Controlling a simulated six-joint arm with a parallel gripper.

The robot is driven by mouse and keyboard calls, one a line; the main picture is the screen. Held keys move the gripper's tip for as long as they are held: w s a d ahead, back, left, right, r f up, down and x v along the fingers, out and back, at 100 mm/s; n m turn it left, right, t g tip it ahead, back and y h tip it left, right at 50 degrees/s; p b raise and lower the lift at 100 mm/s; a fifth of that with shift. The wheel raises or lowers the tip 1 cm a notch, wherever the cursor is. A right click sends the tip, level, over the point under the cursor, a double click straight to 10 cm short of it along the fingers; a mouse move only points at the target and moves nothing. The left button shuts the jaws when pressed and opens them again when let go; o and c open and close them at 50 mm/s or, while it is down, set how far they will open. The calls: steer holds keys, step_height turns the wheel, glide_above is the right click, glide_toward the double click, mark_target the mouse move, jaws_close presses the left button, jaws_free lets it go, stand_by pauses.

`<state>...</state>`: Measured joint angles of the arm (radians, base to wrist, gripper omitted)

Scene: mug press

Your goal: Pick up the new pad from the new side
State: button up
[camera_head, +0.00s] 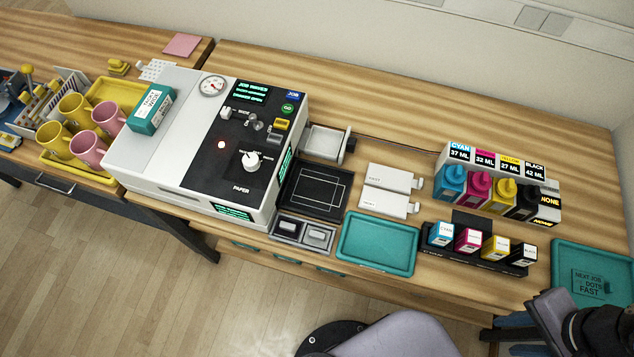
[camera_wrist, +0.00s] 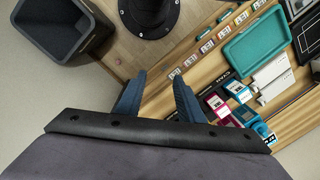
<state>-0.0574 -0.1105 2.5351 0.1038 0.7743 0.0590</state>
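A small grey two-part tray (camera_head: 276,237) sits at the bench's front edge, between the press and a teal tray. It holds a dark pad (camera_head: 288,226) in the left compartment and a lighter grey pad (camera_head: 318,235) in the right one. Any label naming the new side is too small to read. My gripper (camera_wrist: 159,75) is open and empty, its two blue fingers apart in the wrist view. In the head view my gripper (camera_head: 511,325) is at the lower right, far from the pads. I cannot make out the pads in the wrist view.
The press (camera_head: 215,140) stands left of the pads, with a black framed plate (camera_head: 318,190) behind them. The teal tray (camera_head: 377,243) is empty.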

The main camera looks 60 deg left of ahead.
step_height(320, 180, up, 2)
steer(key=a, duration=0.3)
steer(key=m+g+y+b, duration=0.8)
steer(key=g+y+b, duration=0.1)
steer(key=b, duration=1.6)
glide_toward(316, 233)
steer(key=shift+a, duration=0.15)
steer(key=shift+s+a+r+b, duration=0.2)
steer(key=shift+a+r+b, duration=0.05)
steer(key=shift+a+b, duration=0.1)
steer(key=shift+d+f+b+x, duration=0.1)
steer(key=shift+f+x, duration=0.05)
steer(key=shift+x, duration=1.05)
steer(key=shift+d+f+b+x, duration=0.1)
steer(key=shift+f+x, duration=0.05)
steer(key=shift+x, duration=1.05)
steer(key=shift+d+f+b+x, duration=0.1)
steer(key=shift+x, duration=1.1)
steer(key=shift+c, duration=0.6)
jaws_close()
